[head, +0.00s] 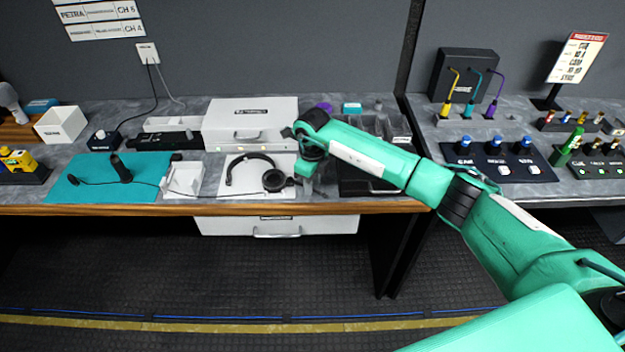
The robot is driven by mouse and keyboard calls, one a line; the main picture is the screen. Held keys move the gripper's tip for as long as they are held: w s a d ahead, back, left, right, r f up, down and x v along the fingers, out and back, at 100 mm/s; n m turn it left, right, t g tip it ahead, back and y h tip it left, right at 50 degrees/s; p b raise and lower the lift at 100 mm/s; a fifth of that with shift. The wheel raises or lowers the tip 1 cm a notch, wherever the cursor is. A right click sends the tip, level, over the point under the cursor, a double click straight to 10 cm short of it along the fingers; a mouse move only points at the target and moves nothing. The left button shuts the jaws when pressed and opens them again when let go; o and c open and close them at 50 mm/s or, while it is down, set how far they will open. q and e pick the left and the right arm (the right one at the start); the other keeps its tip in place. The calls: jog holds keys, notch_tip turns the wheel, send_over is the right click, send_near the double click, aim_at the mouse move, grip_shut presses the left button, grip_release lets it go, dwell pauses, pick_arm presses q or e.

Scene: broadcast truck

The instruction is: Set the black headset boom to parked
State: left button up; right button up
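The black headset (274,181) lies on a white surface at the front middle of the left counter in the head view. Its headband curves up and to the left from a round ear cup on the right. Its boom is not clearly visible; a small dark part sticks out at the ear cup's right, next to my gripper. My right gripper (303,170) points down just right of the ear cup. I cannot tell whether it touches the headset, or whether its fingers are open or shut. My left gripper is not in view.
A white drawer box (250,122) stands behind the headset. A white open tray (184,178) and a teal mat (88,190) with a black microphone lie to its left. An open drawer (218,226) hangs below the counter edge.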

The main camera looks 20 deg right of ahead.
jog(key=shift+f, duration=0.35)
grip_shut()
jog(key=shift+d, duration=0.1)
